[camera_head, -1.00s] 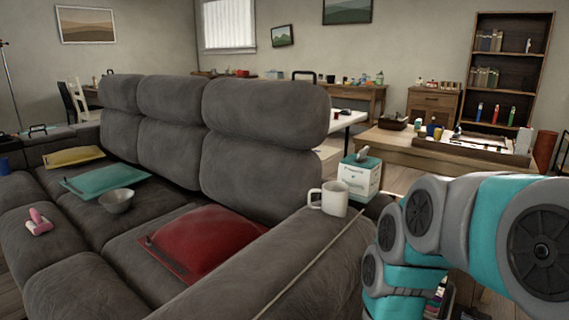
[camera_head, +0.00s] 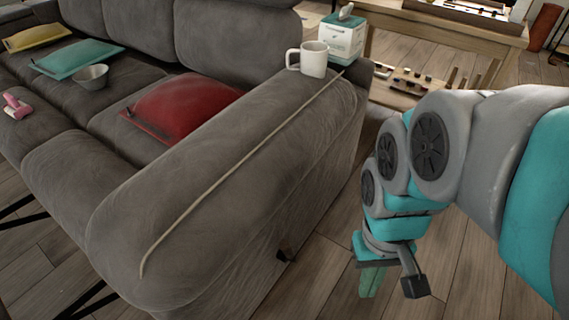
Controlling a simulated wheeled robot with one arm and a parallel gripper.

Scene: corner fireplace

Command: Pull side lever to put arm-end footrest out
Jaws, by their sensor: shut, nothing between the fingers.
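The grey sofa's near arm (camera_head: 250,160) runs through the middle of the view. A small dark lever (camera_head: 286,255) sticks out low on the outer side of that arm. The seat section at the arm end (camera_head: 75,160) has its front toward the lower left. My gripper (camera_head: 370,288) hangs over the floor to the right of the lever, pointing down. Its greenish fingers are shut and empty, clear of the lever and the sofa. The lever's far end and its mount are too small and dark to make out.
A white mug (camera_head: 313,59) and a tissue box (camera_head: 341,38) stand at the arm's back end. A red cushion (camera_head: 180,105) and a bowl (camera_head: 90,77) lie on the seats. A wooden table (camera_head: 450,30) stands behind. The wooden floor (camera_head: 320,285) beside the arm is clear.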

